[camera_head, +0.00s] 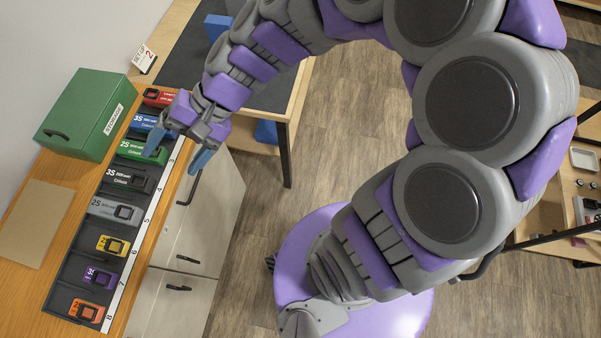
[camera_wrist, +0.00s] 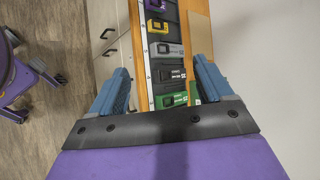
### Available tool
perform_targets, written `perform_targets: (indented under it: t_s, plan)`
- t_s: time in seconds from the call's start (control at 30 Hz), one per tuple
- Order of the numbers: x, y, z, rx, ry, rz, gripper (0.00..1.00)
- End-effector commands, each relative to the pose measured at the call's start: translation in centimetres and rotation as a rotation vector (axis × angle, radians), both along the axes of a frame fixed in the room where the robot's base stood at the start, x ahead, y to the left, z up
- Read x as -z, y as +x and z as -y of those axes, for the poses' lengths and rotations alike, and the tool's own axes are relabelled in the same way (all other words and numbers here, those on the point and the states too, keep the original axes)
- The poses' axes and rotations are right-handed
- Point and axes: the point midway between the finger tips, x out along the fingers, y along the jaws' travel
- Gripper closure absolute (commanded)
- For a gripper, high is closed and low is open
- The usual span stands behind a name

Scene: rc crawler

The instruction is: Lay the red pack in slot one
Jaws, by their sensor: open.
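The red pack (camera_head: 157,97) lies at the far end of a dark slotted rack (camera_head: 60,283) on the wooden counter, just beyond the blue pack (camera_head: 150,122). The slot number beside the red pack is hidden by my arm. My gripper (camera_head: 181,157) is open and empty, above the rack near the green pack (camera_head: 143,151). Its blue fingers are spread apart. In the wrist view, my gripper (camera_wrist: 161,82) spans the rack, with the green pack (camera_wrist: 178,101) and black pack (camera_wrist: 170,76) between or just beyond the fingers. The red pack does not show there.
Black, grey, yellow, purple and orange packs fill the nearer slots, beside a numbered white strip. A green storage box (camera_head: 88,115) stands left of the rack, with a brown board (camera_head: 36,222) nearer. A dark-topped table (camera_head: 258,90) stands to the right, across a floor gap.

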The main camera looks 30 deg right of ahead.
Motion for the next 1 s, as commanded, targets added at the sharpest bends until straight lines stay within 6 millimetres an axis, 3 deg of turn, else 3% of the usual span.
perform_targets:
  t_s: [0.03, 0.2, 0.4, 0.5, 0.7, 1.0]
  plan:
    - [0.3, -2.0, 1.4, -0.062, -0.075, 0.043, 0.2]
    - [1.9, -7.4, 7.5, -0.241, -0.345, 0.135, 0.2]
    - [2.7, -12.3, 15.9, -0.364, -0.651, 0.155, 0.2]
    - [2.5, -13.9, 18.9, -0.39, -0.754, 0.145, 0.2]
    - [2.3, -15.2, 21.4, -0.407, -0.84, 0.132, 0.2]
    - [2.3, -15.2, 21.4, -0.407, -0.839, 0.131, 0.2]
